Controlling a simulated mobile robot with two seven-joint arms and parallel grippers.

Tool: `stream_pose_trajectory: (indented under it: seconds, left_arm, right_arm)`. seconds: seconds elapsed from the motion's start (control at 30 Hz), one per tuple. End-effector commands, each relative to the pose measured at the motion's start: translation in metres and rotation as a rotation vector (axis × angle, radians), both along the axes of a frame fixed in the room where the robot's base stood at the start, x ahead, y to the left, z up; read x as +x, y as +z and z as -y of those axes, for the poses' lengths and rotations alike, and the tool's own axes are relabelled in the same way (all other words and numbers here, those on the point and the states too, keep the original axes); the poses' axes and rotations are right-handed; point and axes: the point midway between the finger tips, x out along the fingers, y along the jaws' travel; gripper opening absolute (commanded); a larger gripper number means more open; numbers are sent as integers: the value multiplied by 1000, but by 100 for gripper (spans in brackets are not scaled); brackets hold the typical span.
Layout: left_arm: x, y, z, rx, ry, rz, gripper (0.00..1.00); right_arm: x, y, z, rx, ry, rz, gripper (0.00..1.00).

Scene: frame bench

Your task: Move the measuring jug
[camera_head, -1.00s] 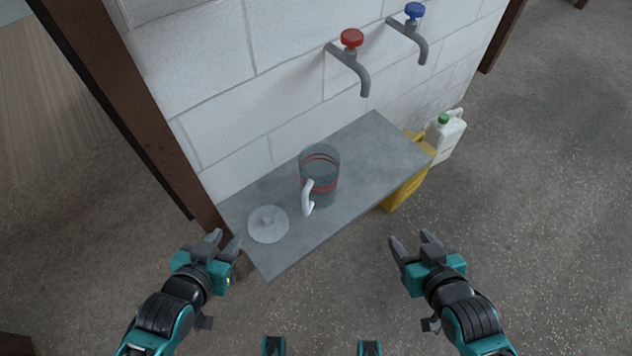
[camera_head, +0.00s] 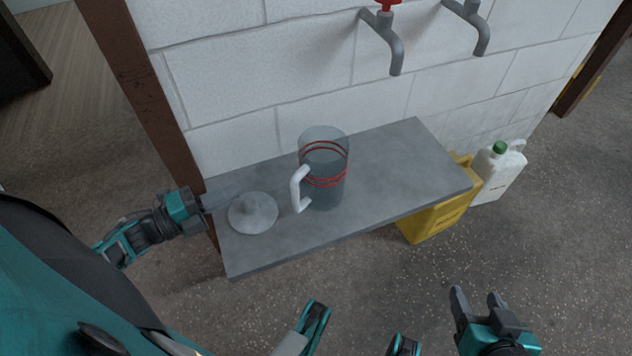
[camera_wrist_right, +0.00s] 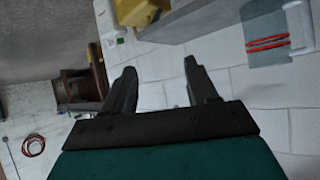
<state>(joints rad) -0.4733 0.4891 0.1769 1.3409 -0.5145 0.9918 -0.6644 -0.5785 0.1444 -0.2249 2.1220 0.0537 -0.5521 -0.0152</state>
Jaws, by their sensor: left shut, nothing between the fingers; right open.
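The measuring jug (camera_head: 325,172) is clear grey with red rings and a white handle on its left side. It stands upright on the grey shelf (camera_head: 400,165), and part of it shows at the upper right of the right wrist view (camera_wrist_right: 265,45). A pale round lid with a knob (camera_head: 253,213) lies on the shelf left of the jug. My left gripper (camera_head: 215,197) is shut and empty by the shelf's left end, close to the lid. My right gripper (camera_head: 477,300) is open and empty, in front of the shelf and well apart from the jug; its fingers show in the right wrist view (camera_wrist_right: 158,85).
Two grey taps stick out of the white block wall above the shelf, one with a red handle (camera_head: 388,5). A yellow container (camera_head: 438,215) and a white jerrycan with a green cap (camera_head: 497,172) stand by the shelf's right end. A brown post (camera_head: 140,95) rises at the left.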

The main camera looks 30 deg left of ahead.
Motion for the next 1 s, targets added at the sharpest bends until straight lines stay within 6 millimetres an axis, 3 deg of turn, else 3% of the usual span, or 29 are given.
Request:
stream_pose_trajectory:
  seconds: [0.27, 0.7, 1.0]
  left_arm:
    - [10, -4, 5, 32, -34, 30, 0]
    - [86, -4, 55, 29, -32, 31, 0]
    - [112, -4, 72, 30, -31, 26, 0]
  right_arm:
    - [0, -2, -4, 7, 8, 3, 58]
    - [3, -8, -8, 17, 10, 8, 58]
    - [5, -10, -9, 18, 14, 6, 58]
